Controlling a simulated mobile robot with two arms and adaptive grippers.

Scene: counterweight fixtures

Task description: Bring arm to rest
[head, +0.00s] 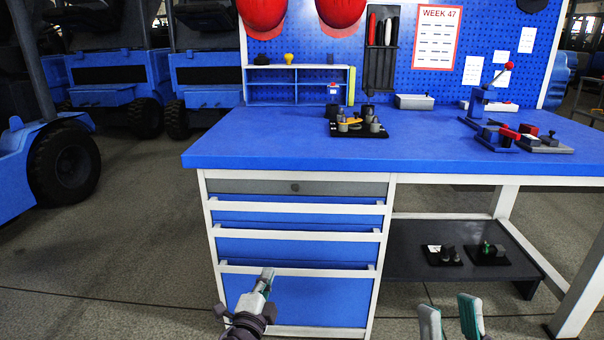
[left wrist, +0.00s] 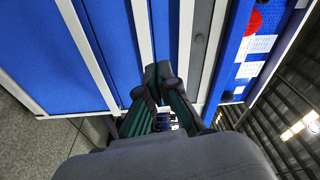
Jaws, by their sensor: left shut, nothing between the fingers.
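My left gripper (head: 267,274) is in front of the blue drawer cabinet (head: 290,297), below the workbench top, with its fingers together and nothing held. In the left wrist view its fingertips (left wrist: 158,72) meet in front of the drawers (left wrist: 105,45). My right gripper (head: 450,304) is at the bottom edge of the head view, right of the cabinet. Its two fingers stand apart with only floor showing between them. Most of both arms is out of view.
The blue workbench top (head: 270,140) carries a black tray (head: 375,133) with small parts and a red-handled press (head: 480,100) on the right. A dark lower shelf (head: 410,268) holds two small black trays. Blue vehicles (head: 120,72) stand at the left. Floor (head: 130,250) left of the cabinet is clear.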

